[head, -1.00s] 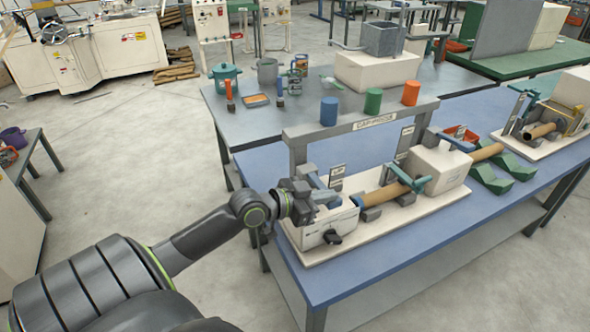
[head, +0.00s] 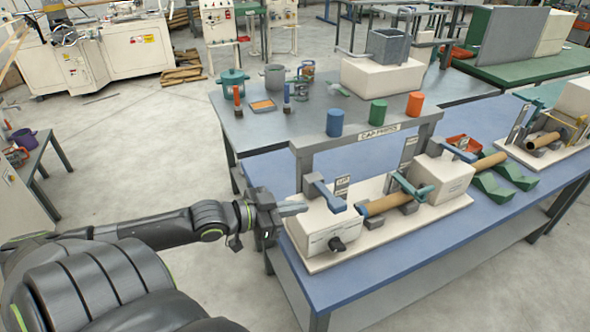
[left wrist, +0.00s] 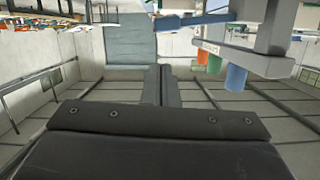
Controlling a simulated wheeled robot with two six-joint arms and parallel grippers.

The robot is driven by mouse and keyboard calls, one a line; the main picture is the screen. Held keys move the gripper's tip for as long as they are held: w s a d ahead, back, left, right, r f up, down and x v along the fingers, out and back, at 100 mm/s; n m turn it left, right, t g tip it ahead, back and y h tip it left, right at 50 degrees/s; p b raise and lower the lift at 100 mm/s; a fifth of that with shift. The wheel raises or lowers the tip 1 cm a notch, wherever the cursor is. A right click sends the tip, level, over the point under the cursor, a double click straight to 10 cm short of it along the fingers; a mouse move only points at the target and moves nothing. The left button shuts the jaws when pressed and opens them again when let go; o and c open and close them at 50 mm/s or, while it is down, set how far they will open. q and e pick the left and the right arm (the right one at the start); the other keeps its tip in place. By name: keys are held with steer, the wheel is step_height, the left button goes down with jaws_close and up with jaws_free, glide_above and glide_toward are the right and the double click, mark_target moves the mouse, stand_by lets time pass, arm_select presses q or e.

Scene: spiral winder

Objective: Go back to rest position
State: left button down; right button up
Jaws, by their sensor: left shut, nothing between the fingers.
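My left gripper (head: 293,208) is shut and empty, just left of the white box at the near end of the winder. Its closed fingers also show in the left wrist view (left wrist: 161,86). A brown tube (head: 386,204) lies along the base, beside a teal lever (head: 411,188). My left arm comes in low from the left. My right gripper is not in view.
A grey table (head: 300,125) stands behind. The floor left of the blue table is open.

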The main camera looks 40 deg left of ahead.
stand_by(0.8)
arm_select(q)
steer(key=a+f+n+g+y, duration=0.1)
steer(key=a+f+n+y, duration=0.15)
steer(key=a+f, duration=0.5)
steer(key=a+f+n+y, duration=0.2)
steer(key=a+f+y, duration=0.15)
steer(key=f, duration=0.65)
steer(key=s+a+f+n+g+y, duration=0.15)
steer(key=s+f, duration=0.25)
steer(key=f, duration=0.4)
steer(key=s+a+f+g+y, duration=0.1)
steer(key=s+a+f+g, duration=0.1)
steer(key=s+f, duration=0.45)
steer(key=s+d+f+g, duration=0.25)
steer(key=s+f, duration=0.25)
steer(key=f, duration=0.3)
steer(key=s+d+f+g, duration=0.2)
steer(key=s+d+f, duration=0.25)
steer(key=f, duration=0.35)
steer(key=s+d+f+g+h, duration=0.1)
steer(key=s+d+f+g, duration=0.1)
steer(key=s+d+f, duration=0.2)
steer(key=s+d+f+g+h+b, duration=0.1)
steer(key=s+d+f+g, duration=0.1)
steer(key=s+d+f, duration=0.3)
steer(key=s+d, duration=0.4)
steer(key=s, duration=0.1)
steer(key=shift+s+d, duration=0.35)
steer(key=shift+d, duration=0.05)
